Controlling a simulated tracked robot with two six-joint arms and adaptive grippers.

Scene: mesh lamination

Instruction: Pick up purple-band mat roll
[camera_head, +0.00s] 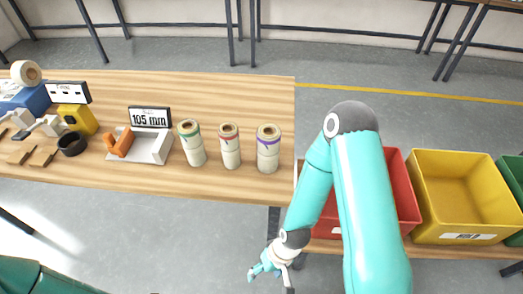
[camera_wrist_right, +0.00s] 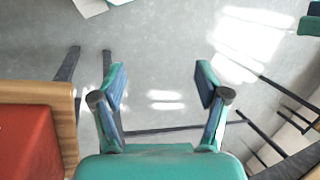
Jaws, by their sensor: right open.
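The purple-band mat roll (camera_head: 268,148) stands upright near the right end of the wooden table, the rightmost of three rolls. A red-band roll (camera_head: 229,145) and a green-band roll (camera_head: 191,143) stand to its left. My right gripper (camera_head: 265,270) is open and empty, low in front of the table's front edge and well apart from the rolls. In the right wrist view its two fingers (camera_wrist_right: 161,92) are spread with only floor between them. My left gripper is not in view; only part of a teal arm shows at the lower left.
The wooden table (camera_head: 240,88) also bears a 105 mm sign (camera_head: 150,117), an orange-handled tool (camera_head: 121,143), a black ring (camera_head: 72,144) and a yellow block (camera_head: 79,119). A red bin (camera_head: 401,185) and a yellow bin (camera_head: 462,190) stand to the right, beyond my right arm.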

